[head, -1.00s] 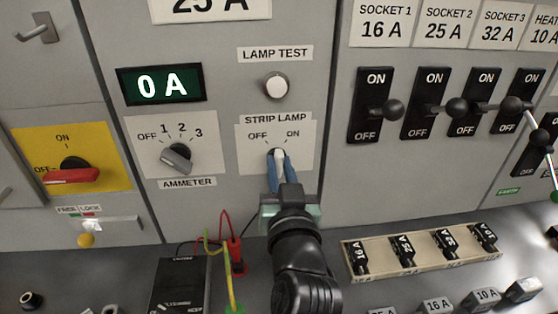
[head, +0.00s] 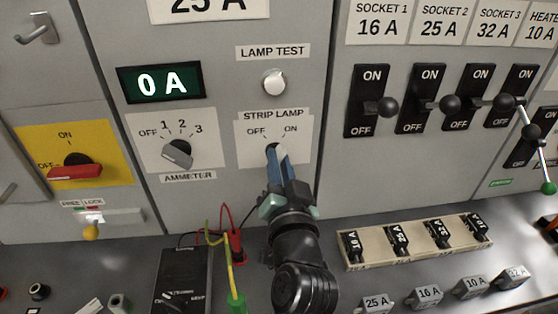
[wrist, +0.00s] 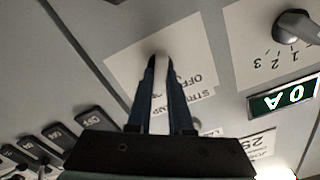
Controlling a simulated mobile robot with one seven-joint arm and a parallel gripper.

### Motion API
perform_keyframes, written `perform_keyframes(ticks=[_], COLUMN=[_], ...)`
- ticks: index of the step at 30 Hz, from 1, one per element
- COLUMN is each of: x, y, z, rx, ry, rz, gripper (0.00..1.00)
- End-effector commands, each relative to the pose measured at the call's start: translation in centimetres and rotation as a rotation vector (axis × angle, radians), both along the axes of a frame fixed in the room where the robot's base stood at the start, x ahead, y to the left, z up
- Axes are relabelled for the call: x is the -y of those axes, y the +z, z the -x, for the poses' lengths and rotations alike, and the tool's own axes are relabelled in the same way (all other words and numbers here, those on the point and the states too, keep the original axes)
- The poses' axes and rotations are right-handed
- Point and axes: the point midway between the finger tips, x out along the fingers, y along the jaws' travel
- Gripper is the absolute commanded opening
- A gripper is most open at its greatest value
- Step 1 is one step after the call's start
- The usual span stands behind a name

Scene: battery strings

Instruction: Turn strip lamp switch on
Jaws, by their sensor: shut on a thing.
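The strip lamp switch (wrist: 161,72) is a small rotary knob with a pale handle, on a white plate (head: 301,153) marked OFF at left and ON at right. My gripper (head: 277,150) is at this knob, its blue fingers closed on either side of the handle. The wrist view shows the pale handle between the two fingers. The fingers hide most of the knob, so I cannot tell clearly which mark it points to.
The white lamp test button (head: 274,82) is just above. The ammeter knob (head: 178,153) is to the left and black breaker levers (head: 387,106) are to the right. Below, a black meter (head: 180,280) with red and yellow-green leads (head: 229,265) stands near my arm.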

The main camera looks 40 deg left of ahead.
Motion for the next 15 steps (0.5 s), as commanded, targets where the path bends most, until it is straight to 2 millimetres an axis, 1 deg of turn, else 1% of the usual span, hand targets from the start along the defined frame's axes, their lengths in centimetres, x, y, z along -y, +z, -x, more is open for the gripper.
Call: perform_keyframes(ticks=[6,7,9,11,15], x=[-0.01,0.0,0.0,0.0,-0.01], y=[-0.16,-0.16,-0.14,-0.12,-0.08], z=[0.03,0.02,0.02,0.02,0.01], rx=[-0.006,-0.006,-0.005,-0.003,-0.002], ry=[0.001,0.001,0.001,0.001,0.001], rz=[-0.001,-0.001,0.0,-0.001,-0.001], gripper=[0.0,0.24,0.37,0.47,0.49])
